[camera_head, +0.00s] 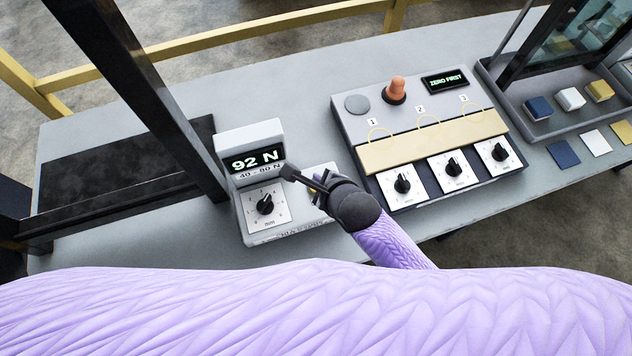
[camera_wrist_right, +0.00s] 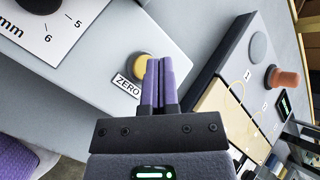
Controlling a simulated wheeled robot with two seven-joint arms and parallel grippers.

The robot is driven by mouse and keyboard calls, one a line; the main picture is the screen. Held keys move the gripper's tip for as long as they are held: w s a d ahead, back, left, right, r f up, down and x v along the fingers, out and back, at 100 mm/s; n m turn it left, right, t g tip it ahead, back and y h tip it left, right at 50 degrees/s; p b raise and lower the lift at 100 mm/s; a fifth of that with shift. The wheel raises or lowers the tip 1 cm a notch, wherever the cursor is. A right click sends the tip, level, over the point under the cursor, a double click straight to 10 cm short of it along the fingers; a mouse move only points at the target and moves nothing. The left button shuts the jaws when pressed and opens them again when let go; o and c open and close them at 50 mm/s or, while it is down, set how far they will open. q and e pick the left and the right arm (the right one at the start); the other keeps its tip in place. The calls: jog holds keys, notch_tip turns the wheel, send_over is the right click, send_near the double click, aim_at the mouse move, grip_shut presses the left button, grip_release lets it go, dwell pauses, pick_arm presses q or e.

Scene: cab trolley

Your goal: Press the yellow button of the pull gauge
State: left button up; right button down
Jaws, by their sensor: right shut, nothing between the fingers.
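The pull gauge (camera_head: 262,222) is a pale box with a black dial and a raised display reading "92 N" above "40 - 80 N". Its round yellow button (camera_wrist_right: 141,66) sits beside the ZERO label in the right wrist view. In the head view my right gripper (camera_head: 318,192) is over the gauge's right side and mostly hides the button. In the wrist view the purple fingers of the right gripper (camera_wrist_right: 161,62) are shut and empty, with tips overlapping the button's right edge. I cannot tell whether they touch it. My left gripper is out of view.
A control box (camera_head: 350,125) with several dials, an orange knob (camera_head: 397,88) and a "ZERO FIRST" display (camera_head: 445,80) stands to the right. A dark post (camera_head: 150,95) rises left of the gauge. A tray (camera_head: 545,128) with coloured blocks is at far right.

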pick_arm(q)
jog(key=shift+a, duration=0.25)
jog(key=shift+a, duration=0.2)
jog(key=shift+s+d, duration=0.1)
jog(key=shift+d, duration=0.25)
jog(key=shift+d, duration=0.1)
pick_arm(e)
jog(key=shift+f, duration=0.15)
jog(key=shift+f, duration=0.3)
pick_arm(q)
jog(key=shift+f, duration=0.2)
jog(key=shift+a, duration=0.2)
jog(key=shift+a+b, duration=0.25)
jog(key=shift+b, duration=0.05)
pick_arm(e)
jog(key=shift+f, duration=0.1)
